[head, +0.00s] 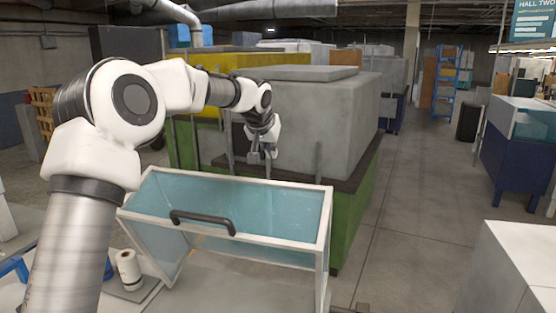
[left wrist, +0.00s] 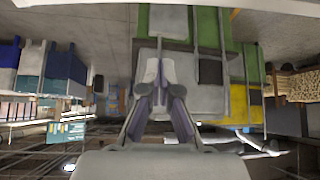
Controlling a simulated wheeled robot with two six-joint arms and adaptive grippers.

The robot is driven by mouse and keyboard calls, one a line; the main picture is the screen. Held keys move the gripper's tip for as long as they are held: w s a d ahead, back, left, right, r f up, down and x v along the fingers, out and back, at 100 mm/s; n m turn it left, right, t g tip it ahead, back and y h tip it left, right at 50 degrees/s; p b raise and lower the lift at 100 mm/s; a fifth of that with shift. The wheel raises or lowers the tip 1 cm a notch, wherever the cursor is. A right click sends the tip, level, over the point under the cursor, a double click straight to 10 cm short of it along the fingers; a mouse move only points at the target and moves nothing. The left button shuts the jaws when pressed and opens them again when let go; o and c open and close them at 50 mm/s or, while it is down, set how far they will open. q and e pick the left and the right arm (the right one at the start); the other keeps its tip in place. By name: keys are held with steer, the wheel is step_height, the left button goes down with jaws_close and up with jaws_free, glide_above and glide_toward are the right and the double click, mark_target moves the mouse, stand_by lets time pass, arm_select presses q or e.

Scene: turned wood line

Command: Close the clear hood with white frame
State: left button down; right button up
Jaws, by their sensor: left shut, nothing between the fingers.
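The clear hood (head: 240,205) has bluish see-through panels and a white frame. It stands in the lower middle of the head view. It looks tilted up, with a grey surface (head: 235,292) showing below its near edge. A dark bar handle (head: 203,221) is fixed to its panel. My left gripper (head: 262,156) is beyond the hood's far top edge, pointing down, and looks apart from the frame. It is shut and empty. Its fingers also show in the left wrist view (left wrist: 158,92). My right gripper is in neither view.
A large grey block (head: 318,125) on a green base (head: 352,200) stands right behind the hood. A white roll (head: 128,268) stands at the lower left. A pale cabinet (head: 500,265) is at the lower right. The aisle floor (head: 410,190) is clear.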

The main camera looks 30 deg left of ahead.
mark_target(267, 185)
arm_select(q)
steer(key=shift+s+a+f, duration=0.25)
steer(key=shift+s, duration=0.35)
steer(key=shift+s+a+f, duration=0.25)
steer(key=shift+s, duration=0.35)
steer(key=x, duration=0.5)
steer(key=s+d+f+b+x, duration=0.1)
steer(key=x, duration=0.2)
steer(key=shift+w+f, duration=0.15)
steer(key=shift+f, duration=0.1)
steer(key=s, duration=0.1)
steer(key=s+r, duration=0.1)
steer(key=s+b, duration=0.1)
steer(key=shift+d+r, duration=0.25)
steer(key=shift+d, duration=0.05)
steer(key=shift+s+d+r, duration=0.1)
steer(key=shift+s+r, duration=0.1)
steer(key=shift+s, duration=0.1)
steer(key=shift+w+f, duration=0.3)
steer(key=shift+w, duration=0.15)
steer(key=shift+w+f, duration=0.1)
steer(key=shift+f, duration=0.05)
steer(key=shift+s, duration=0.3)
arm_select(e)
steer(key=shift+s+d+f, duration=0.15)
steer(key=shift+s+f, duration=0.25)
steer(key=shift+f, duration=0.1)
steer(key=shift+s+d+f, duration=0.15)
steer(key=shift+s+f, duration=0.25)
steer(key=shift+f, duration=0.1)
